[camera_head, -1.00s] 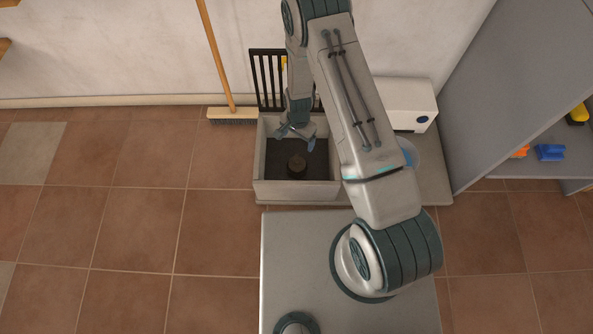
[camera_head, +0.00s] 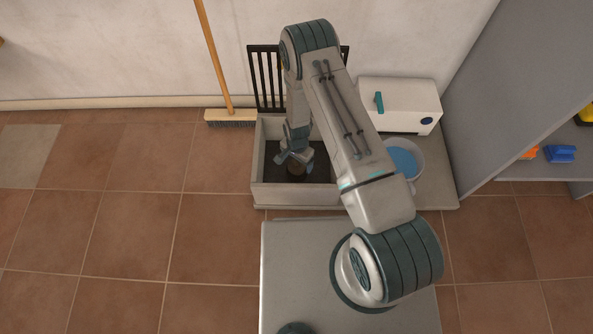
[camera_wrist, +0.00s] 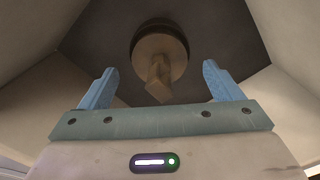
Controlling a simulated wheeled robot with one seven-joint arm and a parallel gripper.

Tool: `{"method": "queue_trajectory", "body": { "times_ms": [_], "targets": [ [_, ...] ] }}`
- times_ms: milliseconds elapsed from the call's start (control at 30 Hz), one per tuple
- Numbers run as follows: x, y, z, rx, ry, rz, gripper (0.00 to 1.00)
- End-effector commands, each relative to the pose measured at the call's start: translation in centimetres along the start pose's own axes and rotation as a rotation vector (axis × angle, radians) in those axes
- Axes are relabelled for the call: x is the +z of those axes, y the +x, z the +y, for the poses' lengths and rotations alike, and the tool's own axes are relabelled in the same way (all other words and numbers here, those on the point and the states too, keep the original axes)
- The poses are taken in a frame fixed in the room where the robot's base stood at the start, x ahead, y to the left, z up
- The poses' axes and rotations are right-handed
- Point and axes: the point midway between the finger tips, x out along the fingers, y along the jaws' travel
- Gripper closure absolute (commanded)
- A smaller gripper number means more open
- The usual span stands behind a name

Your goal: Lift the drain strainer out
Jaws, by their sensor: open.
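The drain strainer (camera_wrist: 159,56), a round brown piece with a stubby upright grip, sits on the dark floor of the pale open basin (camera_head: 297,193). In the head view the strainer (camera_head: 296,169) is partly hidden by my gripper (camera_head: 293,163), which reaches down into the basin just above it. In the wrist view my gripper (camera_wrist: 159,82) is open, with its two blue fingers apart and nothing between their tips. The strainer's grip shows beyond the fingers, roughly centred between them. I see no contact.
The basin walls stand close around my gripper. A black grate (camera_head: 267,80) leans on the wall behind. A broom (camera_head: 228,114) stands at the left. At the right are a white box (camera_head: 400,105), a bucket of blue water (camera_head: 403,162) and a grey shelf (camera_head: 500,100).

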Motion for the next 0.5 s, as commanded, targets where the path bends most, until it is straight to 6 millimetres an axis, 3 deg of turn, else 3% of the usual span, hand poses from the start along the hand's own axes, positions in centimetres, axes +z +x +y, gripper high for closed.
{"method": "queue_trajectory", "body": {
  "times_ms": [33, 133, 367, 400, 500],
  "targets": [
    [0.2, 1.4, 0.1, 0.001, -0.001, -0.001, 0.14],
    [0.1, 2.6, 0.1, 0.001, 0.000, -0.001, 0.14],
    [0.1, 2.6, 0.0, 0.000, 0.000, 0.000, 0.14],
    [0.1, 2.6, 0.0, 0.000, 0.000, 0.000, 0.17],
    [0.1, 2.6, 0.0, 0.000, 0.000, 0.000, 0.45]
  ]
}}
